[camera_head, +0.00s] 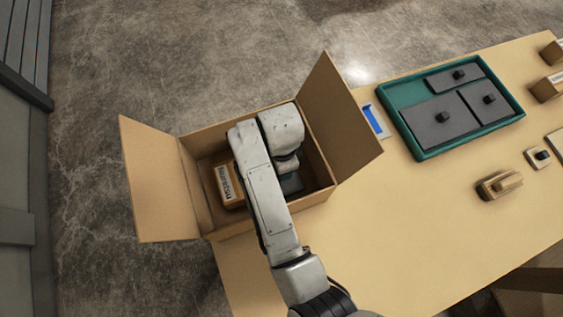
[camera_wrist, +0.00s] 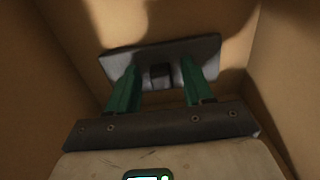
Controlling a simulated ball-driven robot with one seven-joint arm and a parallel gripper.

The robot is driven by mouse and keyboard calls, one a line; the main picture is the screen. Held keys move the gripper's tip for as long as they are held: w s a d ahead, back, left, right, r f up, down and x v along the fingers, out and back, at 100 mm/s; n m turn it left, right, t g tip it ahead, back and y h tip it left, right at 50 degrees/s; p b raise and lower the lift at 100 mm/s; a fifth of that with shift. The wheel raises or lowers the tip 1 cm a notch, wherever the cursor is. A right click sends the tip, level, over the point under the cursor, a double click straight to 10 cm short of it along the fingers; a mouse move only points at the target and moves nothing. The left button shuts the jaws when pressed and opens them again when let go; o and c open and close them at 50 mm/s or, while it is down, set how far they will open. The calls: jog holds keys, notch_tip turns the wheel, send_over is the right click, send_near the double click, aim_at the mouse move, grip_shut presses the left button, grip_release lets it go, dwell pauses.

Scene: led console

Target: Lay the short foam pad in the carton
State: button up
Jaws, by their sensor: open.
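The open carton (camera_head: 160,185) stands at the table's left end with its side flaps spread outward. My arm reaches down into it. A dark grey foam pad with a black knob, apparently the short one, lies inside; part of it shows beside my arm (camera_head: 291,184). It also shows in the wrist view (camera_wrist: 205,50), against the carton's brown inner surface. My gripper (camera_wrist: 160,78) is open, its green fingers on either side of the black knob (camera_wrist: 160,74). I cannot tell whether the fingers touch the knob. My arm hides the gripper in the head view.
A brown labelled box (camera_head: 228,184) sits in the carton, left of my arm. Small blocks (camera_head: 499,185) stand to the right.

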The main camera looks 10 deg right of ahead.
jog(key=shift+r, duration=0.1)
notch_tip(320, 180, up, 12)
dwell(0.5)
